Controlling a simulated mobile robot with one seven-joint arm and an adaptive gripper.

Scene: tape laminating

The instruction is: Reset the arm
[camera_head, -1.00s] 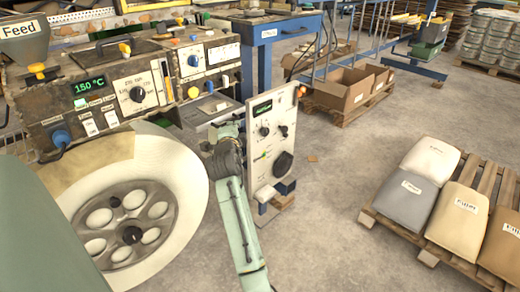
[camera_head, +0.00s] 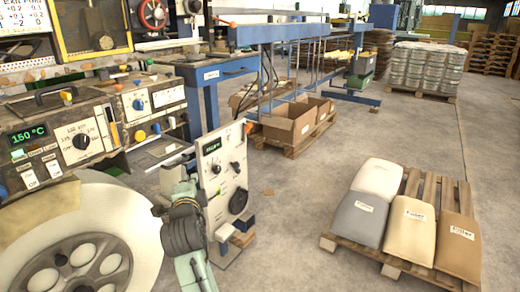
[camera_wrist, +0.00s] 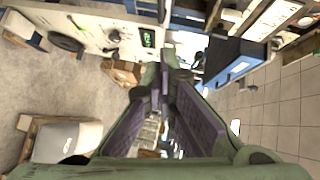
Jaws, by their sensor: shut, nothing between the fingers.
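In the wrist view, my gripper (camera_wrist: 162,68) has its two fingers drawn together at the tips, with nothing seen between them. In the head view, my arm rises from the bottom edge just left of a beige control panel (camera_head: 222,180); the fingers cannot be made out there. The panel has a green display and dark knobs, and it also shows at the upper left of the wrist view (camera_wrist: 95,30). Whether my arm touches the panel cannot be told.
A machine with a 150 °C display (camera_head: 27,134) and a big pale wheel (camera_head: 125,215) stand at left. Cardboard boxes (camera_head: 288,126) sit on a pallet behind. Several sacks (camera_head: 409,225) lie on a pallet at right. Open concrete floor (camera_head: 300,195) lies between.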

